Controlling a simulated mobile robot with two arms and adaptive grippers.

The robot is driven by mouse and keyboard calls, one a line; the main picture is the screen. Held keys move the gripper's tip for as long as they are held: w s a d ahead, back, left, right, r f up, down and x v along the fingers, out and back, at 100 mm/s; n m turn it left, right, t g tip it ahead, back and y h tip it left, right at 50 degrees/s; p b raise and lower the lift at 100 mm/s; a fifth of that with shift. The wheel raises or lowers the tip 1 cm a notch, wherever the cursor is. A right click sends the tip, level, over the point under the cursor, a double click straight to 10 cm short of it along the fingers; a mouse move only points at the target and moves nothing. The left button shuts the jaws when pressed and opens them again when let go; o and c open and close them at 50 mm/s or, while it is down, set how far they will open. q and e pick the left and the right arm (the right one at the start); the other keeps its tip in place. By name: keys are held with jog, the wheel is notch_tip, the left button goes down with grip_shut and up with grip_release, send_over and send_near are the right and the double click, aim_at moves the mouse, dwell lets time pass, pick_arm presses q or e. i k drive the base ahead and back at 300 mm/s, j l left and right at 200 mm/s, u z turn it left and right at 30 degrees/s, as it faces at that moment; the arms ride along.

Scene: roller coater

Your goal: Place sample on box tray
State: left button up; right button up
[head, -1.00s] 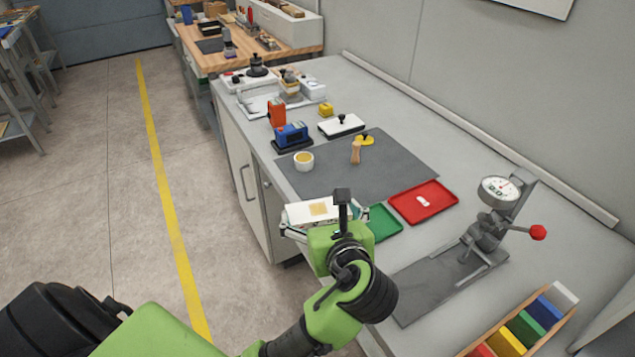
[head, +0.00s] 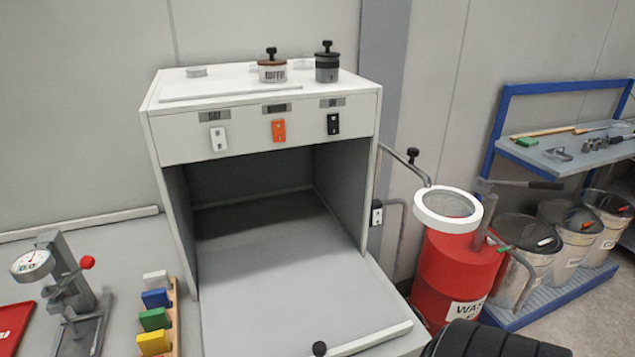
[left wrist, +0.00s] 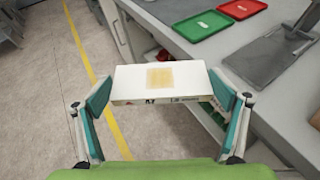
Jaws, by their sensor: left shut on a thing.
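The sample (left wrist: 131,82) is a flat white panel with a tan square on its top and dark print on its near edge. In the left wrist view it lies between the two teal-faced fingers of my left gripper (left wrist: 161,92), which is shut on it. It is held level, in front of the bench edge. In the head view, a white box (head: 262,138) with an open front stands on the bench. Its grey tray (head: 285,300) extends out of the opening, with no object on its visible part. Neither gripper shows in the head view now.
A dial gauge stand (head: 72,290) and a rack of coloured blocks (head: 175,315) stand left of the box. A red waste drum (head: 450,265) stands to its right. Green (left wrist: 203,26) and red (left wrist: 243,8) trays show on the bench in the left wrist view.

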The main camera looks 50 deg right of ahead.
aim_at(321, 306)
jog(key=k+l, duration=0.25)
jog(key=l, duration=0.15)
jog(key=k+l, duration=0.3)
jog(key=k+l+z, duration=0.1)
jog(key=k+l, duration=0.15)
jog(key=l, duration=0.25)
jog(key=k+l, duration=0.25)
jog(key=l, duration=0.7)
jog(key=i+l, duration=0.15)
jog(key=l, duration=0.35)
jog(key=l+z, duration=0.1)
jog(key=l, duration=0.4)
jog(key=i+l, duration=0.15)
jog(key=l, duration=0.35)
